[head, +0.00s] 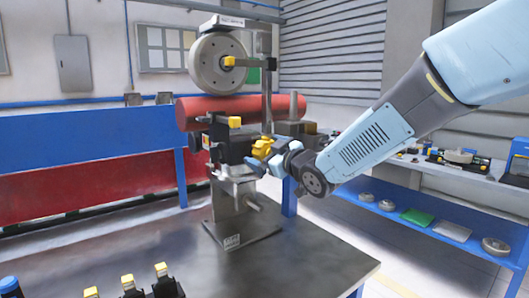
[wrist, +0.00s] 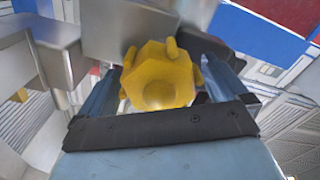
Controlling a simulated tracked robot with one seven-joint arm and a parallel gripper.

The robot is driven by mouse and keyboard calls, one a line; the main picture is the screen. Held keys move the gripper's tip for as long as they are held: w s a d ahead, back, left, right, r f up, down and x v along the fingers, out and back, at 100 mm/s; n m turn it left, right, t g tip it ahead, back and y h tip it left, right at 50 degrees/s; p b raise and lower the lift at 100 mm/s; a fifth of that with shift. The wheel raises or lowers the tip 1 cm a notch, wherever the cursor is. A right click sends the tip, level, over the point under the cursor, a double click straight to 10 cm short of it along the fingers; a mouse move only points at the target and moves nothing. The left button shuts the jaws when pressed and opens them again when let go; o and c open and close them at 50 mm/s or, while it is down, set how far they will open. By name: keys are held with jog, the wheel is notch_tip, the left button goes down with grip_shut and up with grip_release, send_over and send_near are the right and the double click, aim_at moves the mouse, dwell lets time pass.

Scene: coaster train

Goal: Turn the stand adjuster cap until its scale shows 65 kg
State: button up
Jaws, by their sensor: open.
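The yellow adjuster cap (head: 262,147) is on the right side of the metal test stand (head: 222,190). In the wrist view the cap (wrist: 160,78) is a faceted yellow knob with rounded lobes, near the middle of the picture. My gripper (head: 268,160) is at the cap, coming from the right. Its fingers (wrist: 160,88) are open, one on each side of the cap. I cannot tell whether either finger touches it. The scale is not readable in either view.
The stand is on a dark table (head: 130,250). Several small yellow-topped parts (head: 128,283) are at the table's front left. A blue shelf (head: 430,210) with parts is at the right.

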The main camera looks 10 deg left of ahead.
jog(key=shift+w+a, duration=0.35)
jog(key=shift+a, duration=0.05)
jog(key=shift+c, duration=0.5)
jog(key=c, duration=0.8)
jog(key=shift+c, duration=0.2)
jog(key=shift+m, duration=0.4)
jog(key=m, duration=0.5)
jog(key=shift+d, duration=0.1)
jog(key=m, duration=0.6)
jog(key=shift+w, duration=0.1)
